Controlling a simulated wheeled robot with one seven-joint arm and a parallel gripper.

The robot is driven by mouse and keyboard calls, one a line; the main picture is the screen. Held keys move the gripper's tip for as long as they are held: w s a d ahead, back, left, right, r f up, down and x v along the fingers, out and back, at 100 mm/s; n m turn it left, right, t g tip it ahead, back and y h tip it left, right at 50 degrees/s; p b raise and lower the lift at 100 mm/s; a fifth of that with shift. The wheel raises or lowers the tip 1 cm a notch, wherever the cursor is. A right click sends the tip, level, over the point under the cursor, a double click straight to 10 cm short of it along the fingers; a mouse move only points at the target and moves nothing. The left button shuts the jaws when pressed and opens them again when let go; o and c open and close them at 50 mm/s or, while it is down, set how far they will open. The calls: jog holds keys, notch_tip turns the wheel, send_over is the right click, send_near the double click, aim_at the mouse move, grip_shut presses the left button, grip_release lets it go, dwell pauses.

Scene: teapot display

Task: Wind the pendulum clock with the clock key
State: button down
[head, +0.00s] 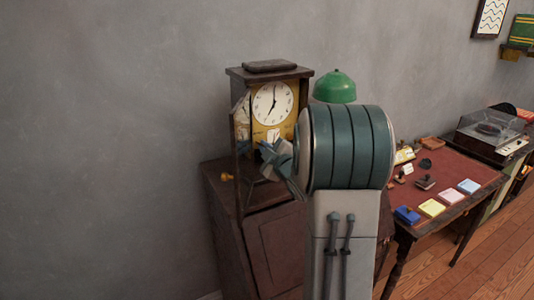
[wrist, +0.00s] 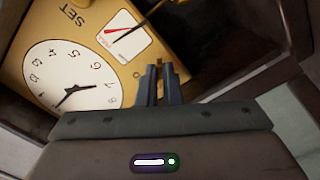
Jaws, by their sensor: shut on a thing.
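The pendulum clock (head: 272,103) stands upright on a dark wooden cabinet, with a white dial on a gold front. In the wrist view its dial (wrist: 72,85) appears turned nearly upside down at the left. Its glazed door (head: 238,150) seems to stand open at the left. My gripper (head: 271,158) is at the lower front of the clock. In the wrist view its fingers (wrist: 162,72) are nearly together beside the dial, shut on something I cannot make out. A small yellow-gold object (head: 227,177) lies on the cabinet's left; it may be the clock key, but is too small to tell.
The cabinet (head: 275,245) stands against the grey wall. A green lamp shade (head: 335,87) is right of the clock, partly behind my arm. A desk (head: 455,170) with small coloured pads and a record player (head: 492,132) stand further right. Wall space at left is clear.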

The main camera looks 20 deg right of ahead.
jog(key=m, duration=0.3)
jog(key=m+b, duration=0.1)
jog(key=m, duration=0.6)
jog(key=shift+a+r+m, duration=0.15)
jog(key=shift+r+m, duration=0.2)
jog(key=shift+m, duration=0.05)
jog(key=shift+a+m+p, duration=0.1)
jog(key=shift+m+p, duration=0.2)
jog(key=shift+m, duration=1.6)
jog(key=c, duration=1.6)
grip_release()
jog(key=shift+w+f, duration=0.1)
jog(key=shift+f, duration=0.05)
jog(key=shift+f, duration=0.1)
